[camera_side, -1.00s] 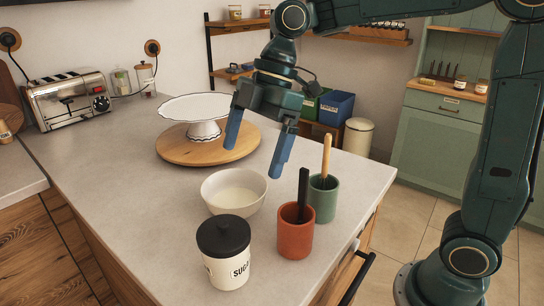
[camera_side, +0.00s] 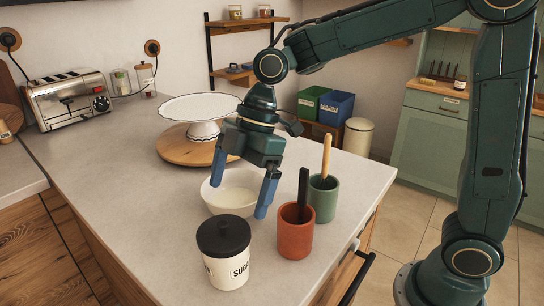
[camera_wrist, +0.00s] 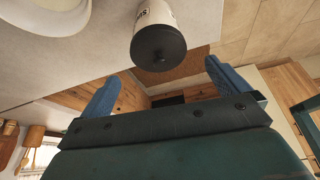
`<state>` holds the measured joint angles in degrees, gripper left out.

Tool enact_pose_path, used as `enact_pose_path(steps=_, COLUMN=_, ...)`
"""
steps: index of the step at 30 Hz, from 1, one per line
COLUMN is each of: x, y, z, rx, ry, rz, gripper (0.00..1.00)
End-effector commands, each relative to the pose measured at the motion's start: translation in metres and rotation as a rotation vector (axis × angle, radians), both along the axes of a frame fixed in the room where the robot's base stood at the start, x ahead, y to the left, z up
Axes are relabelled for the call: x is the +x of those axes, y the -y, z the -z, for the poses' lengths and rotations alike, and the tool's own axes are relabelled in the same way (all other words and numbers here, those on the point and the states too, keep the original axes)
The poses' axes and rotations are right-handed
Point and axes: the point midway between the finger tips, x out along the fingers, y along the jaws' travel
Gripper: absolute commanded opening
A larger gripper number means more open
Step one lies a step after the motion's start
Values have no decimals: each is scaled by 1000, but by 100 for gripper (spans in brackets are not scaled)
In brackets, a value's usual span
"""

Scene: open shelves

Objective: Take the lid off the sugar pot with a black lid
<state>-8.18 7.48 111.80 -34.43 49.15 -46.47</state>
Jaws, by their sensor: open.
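The sugar pot (camera_side: 229,269) is a white jar with dark lettering, upright near the front edge of the counter. Its black lid (camera_side: 223,236) with a small knob sits on top. In the wrist view the black lid (camera_wrist: 158,47) shows beyond my fingers, between them and higher in the picture, with the white pot (camera_wrist: 152,14) behind it. My gripper (camera_side: 240,190) is open and empty, with blue fingers pointing down. In the side view it is over the white bowl, up and behind the pot, apart from the lid.
The white bowl (camera_side: 234,205) stands behind the pot. A terracotta cup (camera_side: 296,238) with a black-handled tool and a green cup (camera_side: 324,203) with a wooden-handled tool stand to the right. A white cake stand (camera_side: 198,108) on a wooden board (camera_side: 180,151) is farther back.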

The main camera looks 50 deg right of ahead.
Motion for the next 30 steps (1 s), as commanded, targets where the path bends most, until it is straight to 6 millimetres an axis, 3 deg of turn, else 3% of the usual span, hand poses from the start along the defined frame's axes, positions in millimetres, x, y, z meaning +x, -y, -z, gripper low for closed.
enact_pose_path(steps=4, x=0, y=-5, z=12, rx=-1, ry=-1, rz=-1, gripper=100)
enact_pose_path(steps=16, x=1, y=-8, z=21, rx=-2, ry=-1, rz=0, gripper=100)
enact_pose_path(steps=30, x=6, y=-24, z=62, rx=-2, ry=1, rz=-2, gripper=100)
